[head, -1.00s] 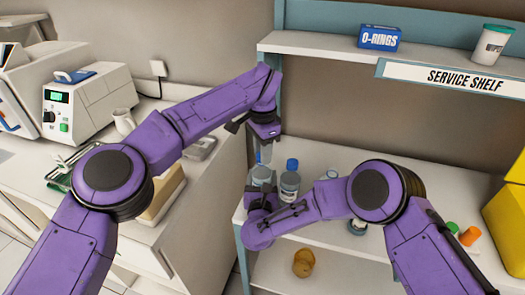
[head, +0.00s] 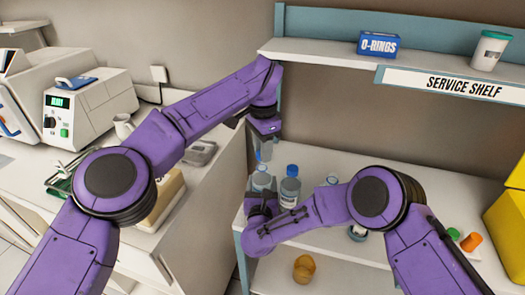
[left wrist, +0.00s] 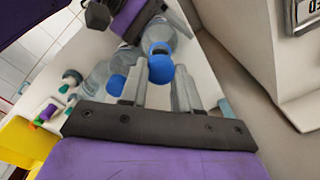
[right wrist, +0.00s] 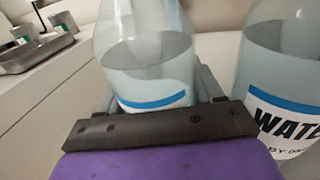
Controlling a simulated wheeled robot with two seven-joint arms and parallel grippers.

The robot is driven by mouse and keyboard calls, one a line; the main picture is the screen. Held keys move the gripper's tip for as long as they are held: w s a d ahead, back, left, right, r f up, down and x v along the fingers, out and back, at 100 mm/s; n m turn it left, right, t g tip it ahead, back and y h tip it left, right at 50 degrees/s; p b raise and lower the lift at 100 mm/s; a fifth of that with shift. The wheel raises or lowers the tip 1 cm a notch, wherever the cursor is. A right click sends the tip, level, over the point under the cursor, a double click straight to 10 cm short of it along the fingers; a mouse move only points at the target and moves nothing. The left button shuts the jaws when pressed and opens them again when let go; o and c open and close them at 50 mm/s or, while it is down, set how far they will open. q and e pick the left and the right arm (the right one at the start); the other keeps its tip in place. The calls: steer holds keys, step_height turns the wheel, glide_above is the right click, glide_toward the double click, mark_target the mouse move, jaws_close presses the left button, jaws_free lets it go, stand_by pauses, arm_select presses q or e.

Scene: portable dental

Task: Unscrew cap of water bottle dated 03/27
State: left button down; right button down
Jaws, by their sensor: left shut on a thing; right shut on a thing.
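A clear water bottle (head: 261,181) stands at the left end of the shelf's middle board. My right gripper (head: 262,203) is shut around its body; the right wrist view shows the bottle (right wrist: 146,65) between the fingers. My left gripper (head: 264,150) points down from above, shut on its blue cap (left wrist: 160,62), which sits between the fingertips in the left wrist view. A second blue-capped bottle (head: 290,186) stands just to the right; its label (right wrist: 290,122) partly reads "WATE". No date is legible on either bottle. I cannot tell whether the held cap has turned.
An upper board carries an O-rings box (head: 378,45) and a white cup with a green lid (head: 490,50). Orange (head: 472,242) and green caps lie at the right, near a yellow bin (head: 507,220). An amber jar (head: 303,268) stands on the lower board. A counter stands left.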

arm_select(q)
step_height(320, 180, up, 3)
steer(key=shift+r, duration=0.15)
arm_select(e)
steer(key=shift+c, duration=0.4)
jaws_free()
